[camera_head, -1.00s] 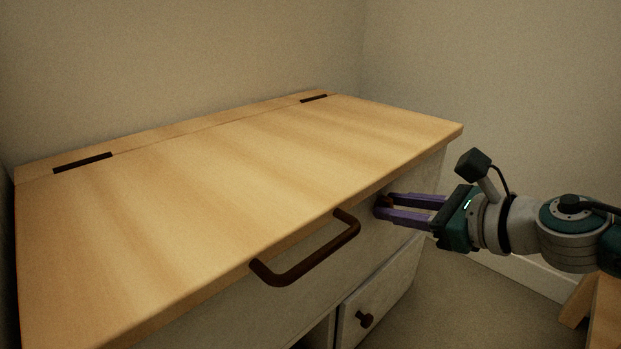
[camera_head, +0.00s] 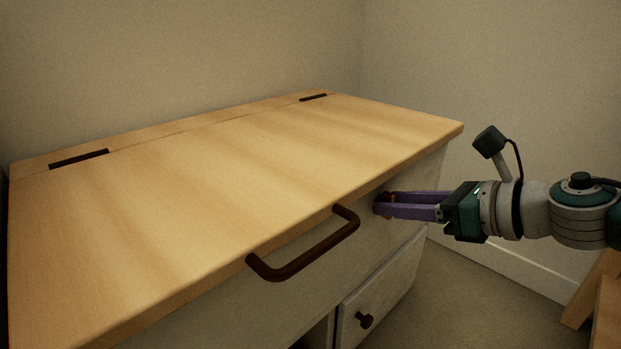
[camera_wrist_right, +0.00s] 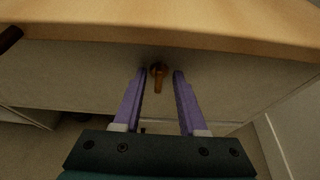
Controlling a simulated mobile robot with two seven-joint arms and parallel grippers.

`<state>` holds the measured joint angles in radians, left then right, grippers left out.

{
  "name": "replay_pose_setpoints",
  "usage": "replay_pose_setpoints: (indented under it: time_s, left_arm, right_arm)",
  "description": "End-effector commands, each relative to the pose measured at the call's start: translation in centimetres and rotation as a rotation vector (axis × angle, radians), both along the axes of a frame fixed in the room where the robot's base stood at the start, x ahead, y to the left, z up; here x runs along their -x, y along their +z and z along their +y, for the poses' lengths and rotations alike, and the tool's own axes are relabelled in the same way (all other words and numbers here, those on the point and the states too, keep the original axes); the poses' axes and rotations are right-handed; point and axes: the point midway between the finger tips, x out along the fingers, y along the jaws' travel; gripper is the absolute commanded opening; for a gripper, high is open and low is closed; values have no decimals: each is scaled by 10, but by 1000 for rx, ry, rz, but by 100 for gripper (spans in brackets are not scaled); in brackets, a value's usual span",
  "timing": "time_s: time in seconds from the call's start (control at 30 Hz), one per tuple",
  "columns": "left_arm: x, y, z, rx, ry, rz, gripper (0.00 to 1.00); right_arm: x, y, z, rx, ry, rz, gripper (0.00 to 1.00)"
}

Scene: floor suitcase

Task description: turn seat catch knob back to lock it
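The seat catch knob (camera_wrist_right: 158,77) is a small orange-brown knob on the pale front panel, just under the wooden lid. In the right wrist view its narrow grip points downward, between my two purple fingertips. My right gripper (camera_wrist_right: 161,73) is open around it, with a small gap showing on each side. In the head view my right gripper (camera_head: 380,203) reaches in from the right to the panel, and its fingers mostly hide the knob. The seat lid (camera_head: 230,190) lies closed on the bench. My left gripper is in neither view.
A dark bar handle (camera_head: 305,250) sticks out from the front, left of my right gripper. Below is a drawer (camera_head: 385,295) with a dark knob (camera_head: 365,320). A wooden piece of furniture (camera_head: 600,295) stands at the lower right. Floor between is clear.

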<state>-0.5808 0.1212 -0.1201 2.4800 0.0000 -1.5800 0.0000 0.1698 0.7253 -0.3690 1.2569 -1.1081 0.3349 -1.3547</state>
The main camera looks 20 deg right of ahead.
Motion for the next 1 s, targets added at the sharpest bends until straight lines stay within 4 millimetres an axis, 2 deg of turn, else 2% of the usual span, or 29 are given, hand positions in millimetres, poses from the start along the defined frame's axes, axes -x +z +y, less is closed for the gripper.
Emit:
replay_pose_setpoints:
  time_s: [0.27, 0.37, 0.47, 0.53, 1.0]
  left_arm:
    - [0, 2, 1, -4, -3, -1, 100]
    - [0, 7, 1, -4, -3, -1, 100]
    - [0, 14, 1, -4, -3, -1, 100]
    - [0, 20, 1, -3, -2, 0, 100]
    - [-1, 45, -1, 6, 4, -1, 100]
  right_arm:
    - [0, 1, 1, 12, 0, -6, 42]
    - [1, 2, 2, 76, 2, -33, 42]
    - [2, 3, 5, 215, 1, -90, 42]
    - [11, 6, 1, 274, 1, -111, 42]
    - [94, 42, -22, 243, -10, -103, 42]
